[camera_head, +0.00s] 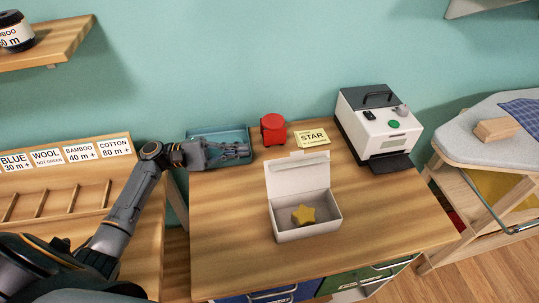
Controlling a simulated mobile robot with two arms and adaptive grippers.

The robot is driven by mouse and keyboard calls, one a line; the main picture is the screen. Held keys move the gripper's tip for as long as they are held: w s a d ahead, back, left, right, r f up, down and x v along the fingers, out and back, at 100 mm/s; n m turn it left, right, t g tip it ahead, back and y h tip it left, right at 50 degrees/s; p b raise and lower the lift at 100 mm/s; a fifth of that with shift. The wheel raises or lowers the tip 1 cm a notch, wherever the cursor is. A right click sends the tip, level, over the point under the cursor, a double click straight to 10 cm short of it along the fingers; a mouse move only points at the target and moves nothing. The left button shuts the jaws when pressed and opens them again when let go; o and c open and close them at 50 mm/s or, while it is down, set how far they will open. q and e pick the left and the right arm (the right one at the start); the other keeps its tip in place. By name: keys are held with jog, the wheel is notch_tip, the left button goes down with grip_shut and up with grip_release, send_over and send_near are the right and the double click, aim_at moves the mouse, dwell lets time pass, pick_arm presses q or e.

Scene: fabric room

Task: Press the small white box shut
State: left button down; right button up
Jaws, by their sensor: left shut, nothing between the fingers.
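The small white box (290,231) stands on the wooden table with its lid (299,178) raised upright at the back. My left gripper (244,150) is shut and empty, above the blue tray at the table's back left. It is well apart from the box, behind and to the left of it. My right gripper is not in view.
The blue tray (204,134), a red object (273,129) and a yellow STAR card (312,137) line the back of the table (230,240). A white and black machine (380,128) stands at the back right. The tabletop around the box is clear.

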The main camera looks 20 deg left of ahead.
aim_at(298, 173)
pick_arm(q)
jog(key=d+r+p, duration=0.3)
jog(key=d+p, duration=0.2)
jog(key=d, duration=0.6)
jog(key=shift+w+r, duration=0.15)
jog(key=shift+w, duration=0.15)
jog(key=shift+d, duration=0.1)
